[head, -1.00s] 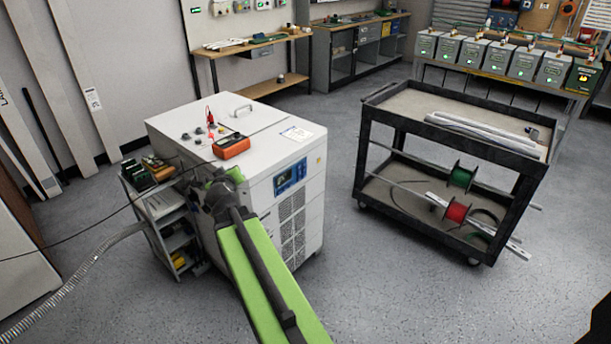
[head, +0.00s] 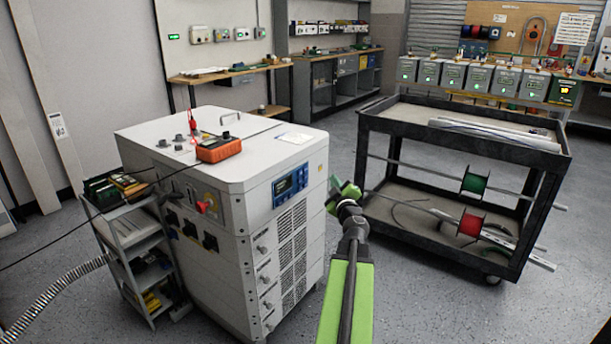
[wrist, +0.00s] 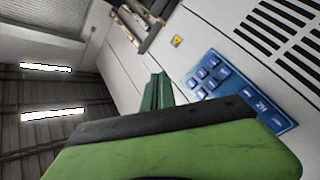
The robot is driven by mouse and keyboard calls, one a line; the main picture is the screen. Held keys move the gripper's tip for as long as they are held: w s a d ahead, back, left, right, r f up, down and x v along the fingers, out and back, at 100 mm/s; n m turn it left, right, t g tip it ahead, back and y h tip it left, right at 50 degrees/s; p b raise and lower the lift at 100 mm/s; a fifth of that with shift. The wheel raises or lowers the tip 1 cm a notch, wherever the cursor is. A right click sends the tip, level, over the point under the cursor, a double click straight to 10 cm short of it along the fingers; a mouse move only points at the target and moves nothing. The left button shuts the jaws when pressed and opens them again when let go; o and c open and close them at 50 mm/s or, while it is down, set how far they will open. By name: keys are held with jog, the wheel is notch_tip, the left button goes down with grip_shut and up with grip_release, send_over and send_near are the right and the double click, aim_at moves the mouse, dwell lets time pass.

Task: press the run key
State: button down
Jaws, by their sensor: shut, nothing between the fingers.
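The blue control panel (head: 290,186) sits on the upper front face of the white cabinet (head: 222,155). It shows closer in the wrist view (wrist: 228,82), tilted, with several blue keys and lit characters near its lower end. The key labels are too small to read, so I cannot tell which one is the run key. My gripper (head: 343,192) is in front of the cabinet, just right of the panel in the head view. Its green fingers (wrist: 158,92) are shut and empty, beside the panel's left edge in the wrist view. Part of the panel's lower edge is hidden behind my gripper.
An orange meter (head: 219,149) with a red lead lies on the cabinet top. A small shelf cart (head: 130,222) stands at its left. A black-framed cart (head: 465,152) with red and green spools stands right of my arm. Grey floor lies between.

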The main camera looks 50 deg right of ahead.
aim_at(305, 169)
jog(key=shift+d, duration=0.1)
jog(key=w, duration=0.8)
jog(key=shift+w, duration=0.25)
dwell(1.9)
jog(key=shift+w, duration=0.4)
jog(key=shift+w, duration=0.4)
dwell(0.5)
jog(key=shift+s, duration=0.8)
